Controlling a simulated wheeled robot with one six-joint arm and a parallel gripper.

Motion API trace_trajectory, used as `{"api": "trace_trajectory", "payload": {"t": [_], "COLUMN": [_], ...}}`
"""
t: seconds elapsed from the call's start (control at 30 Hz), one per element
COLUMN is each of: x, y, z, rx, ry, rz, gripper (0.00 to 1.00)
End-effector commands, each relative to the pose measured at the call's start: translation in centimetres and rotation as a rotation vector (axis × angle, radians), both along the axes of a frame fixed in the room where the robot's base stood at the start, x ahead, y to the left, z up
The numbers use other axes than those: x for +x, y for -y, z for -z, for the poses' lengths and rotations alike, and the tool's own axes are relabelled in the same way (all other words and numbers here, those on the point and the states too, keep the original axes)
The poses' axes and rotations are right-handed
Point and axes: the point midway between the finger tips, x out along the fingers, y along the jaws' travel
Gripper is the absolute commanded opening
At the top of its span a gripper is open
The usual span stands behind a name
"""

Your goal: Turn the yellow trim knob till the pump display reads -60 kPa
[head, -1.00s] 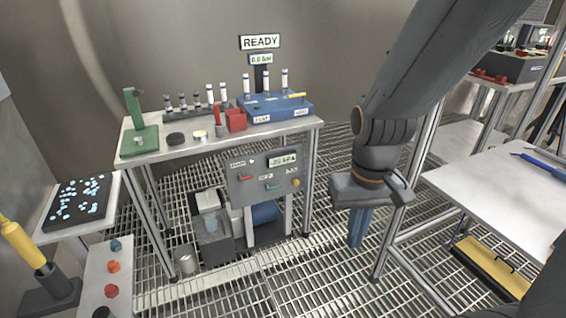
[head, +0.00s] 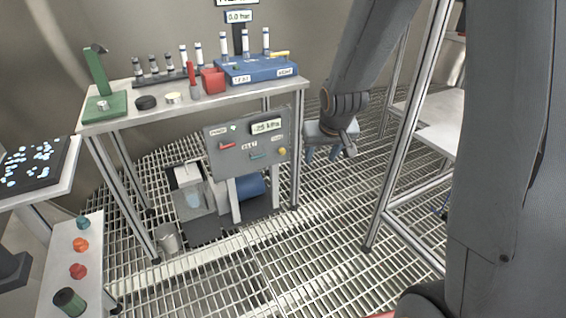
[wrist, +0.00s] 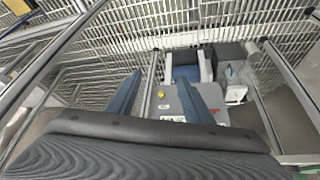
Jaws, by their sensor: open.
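The yellow trim knob (head: 282,151) sits at the lower right of the grey pump panel (head: 228,160), under the steel bench. The pump display (head: 266,126) at the panel's upper right reads about -25 kPa. In the wrist view the knob (wrist: 161,94) shows as a small yellow dot between the fingers, beyond their tips. My gripper (head: 322,152) is to the right of the panel, apart from the knob, with its fingers pointing down. In the wrist view my gripper (wrist: 160,80) is open and empty, its two blue fingers spread.
A steel bench leg (head: 296,180) stands close by the panel's right side. The bench top (head: 150,120) holds a blue manifold (head: 255,68) and a green stand (head: 104,105). The panel also carries a red lever (head: 226,146) and a teal lever (head: 260,155). Open grating floor (head: 310,240) lies in front.

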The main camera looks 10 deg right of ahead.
Motion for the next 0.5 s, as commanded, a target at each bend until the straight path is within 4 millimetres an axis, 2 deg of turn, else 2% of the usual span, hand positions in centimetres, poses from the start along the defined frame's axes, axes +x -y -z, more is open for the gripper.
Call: {"api": "trace_trajectory", "payload": {"t": [0.03, 0.2, 0.5], "x": [2.8, 11.1, 23.5], "y": [0.3, 0.8, 1.1], "z": [2.6, 7.0, 15.0], "rx": [0.002, 0.019, 0.08], "ry": [0.045, 0.216, 0.508], "rz": [-0.002, -0.014, -0.057], "gripper": [0.46, 0.46, 0.46]}}
